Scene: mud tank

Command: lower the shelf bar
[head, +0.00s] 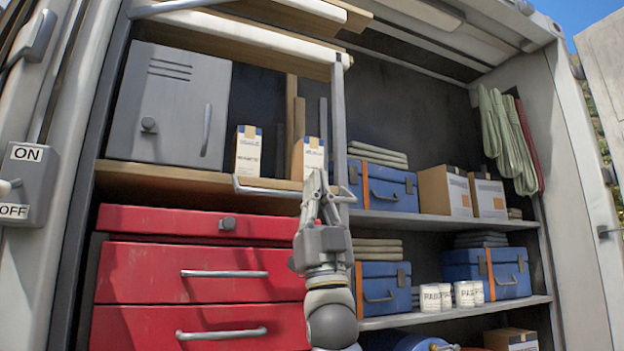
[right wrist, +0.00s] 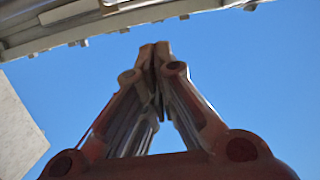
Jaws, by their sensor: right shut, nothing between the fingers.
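The shelf bar (head: 265,190) is a thin pale metal bar across the front edge of the wooden shelf (head: 185,180). Its left end bends up slightly, and its right part runs behind my gripper toward a grey upright post (head: 339,130). My right gripper (head: 318,178) points up in front of the bar's right part, shut and empty. I cannot tell whether it touches the bar. In the right wrist view its fingertips (right wrist: 154,50) meet against blue sky, and the bar is not seen there. My left gripper is not in view.
A grey cabinet (head: 170,105) and small cartons (head: 247,152) stand on the wooden shelf. Red drawers (head: 200,275) with protruding handles are below. Blue cases (head: 390,187) and brown boxes fill shelves at right. An ON/OFF switch box (head: 27,187) is at left.

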